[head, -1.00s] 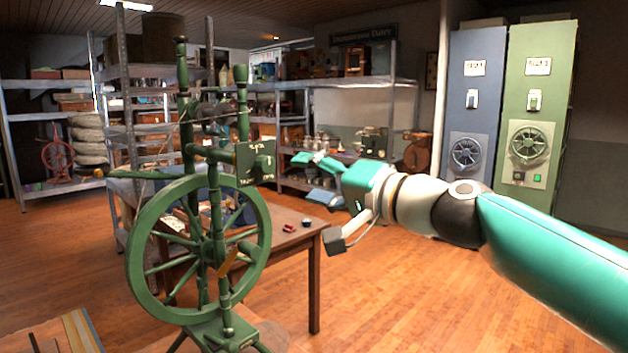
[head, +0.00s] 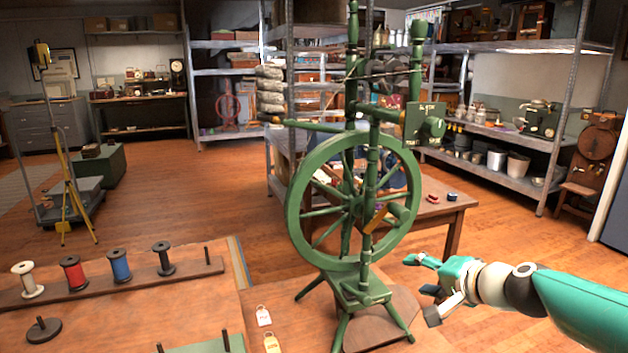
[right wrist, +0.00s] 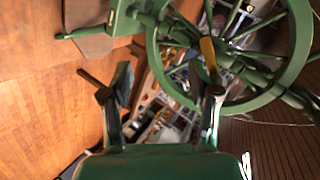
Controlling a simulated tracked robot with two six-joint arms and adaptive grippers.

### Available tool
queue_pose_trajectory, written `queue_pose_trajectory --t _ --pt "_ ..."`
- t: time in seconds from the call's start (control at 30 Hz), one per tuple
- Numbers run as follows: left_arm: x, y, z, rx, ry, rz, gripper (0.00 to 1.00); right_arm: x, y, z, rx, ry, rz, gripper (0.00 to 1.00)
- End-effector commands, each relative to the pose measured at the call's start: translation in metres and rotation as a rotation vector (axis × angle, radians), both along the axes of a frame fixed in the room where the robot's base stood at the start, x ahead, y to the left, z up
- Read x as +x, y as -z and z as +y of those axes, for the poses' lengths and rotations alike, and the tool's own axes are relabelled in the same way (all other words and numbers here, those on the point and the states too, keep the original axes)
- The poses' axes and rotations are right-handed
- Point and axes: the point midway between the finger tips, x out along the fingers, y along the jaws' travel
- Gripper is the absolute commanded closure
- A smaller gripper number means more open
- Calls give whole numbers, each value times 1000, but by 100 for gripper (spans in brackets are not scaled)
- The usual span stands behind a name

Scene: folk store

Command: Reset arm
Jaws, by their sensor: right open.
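My right gripper (head: 428,287) is at the lower right of the head view, to the right of a green spinning wheel (head: 297,213). Its fingers are apart, with nothing seen held. In the right wrist view the two fingers of my right gripper (right wrist: 165,95) stand apart, and the spinning wheel (right wrist: 154,62) shows beyond them. I cannot tell the exact gap between gripper and wheel. My left gripper is not in view.
A bench (head: 205,290) at the lower left carries a spool rack (head: 135,283) with several spools. A wooden table (head: 455,208) stands behind the wheel. Metal shelves (head: 500,180) line the back right. A yellow tripod (head: 70,190) stands at the left. Open floor lies between.

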Motion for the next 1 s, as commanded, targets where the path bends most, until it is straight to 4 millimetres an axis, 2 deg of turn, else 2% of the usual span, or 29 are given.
queue_pose_trajectory --t 0.03,0.1,0.17,0.2,0.27,0.3,0.37,0.4,0.47,0.5,0.6,0.7,0.8,0.9,0.97,1.0 --pt "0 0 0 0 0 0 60 -1 43 6 -18 -14 73 39" --pt "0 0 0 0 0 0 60 -8 97 12 -48 -34 162 39" --pt "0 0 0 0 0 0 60 -19 142 17 -76 -54 236 39" --pt "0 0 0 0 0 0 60 -28 171 21 -96 -70 284 39" --pt "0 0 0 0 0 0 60 -44 214 26 -125 -96 355 39" --pt "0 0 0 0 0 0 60 -58 242 30 -144 -116 403 39" --pt "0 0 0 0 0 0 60 -82 282 36 -176 -152 472 39" --pt "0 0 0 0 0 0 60 -99 307 40 -195 -177 516 39" --pt "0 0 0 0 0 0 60 -128 342 46 -226 -221 579 39" --pt "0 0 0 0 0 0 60 -149 363 50 -245 -254 618 39" --pt "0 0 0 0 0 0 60 -202 405 60 -288 -340 699 39" --pt "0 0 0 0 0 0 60 -249 433 69 -320 -425 750 39" --pt "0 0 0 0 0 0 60 -293 449 78 -346 -512 778 39" --pt "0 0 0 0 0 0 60 -335 456 88 -375 -613 768 39" --pt "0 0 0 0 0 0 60 -344 451 92 -403 -656 707 39" --pt "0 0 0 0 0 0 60 -336 450 92 -425 -660 649 39"
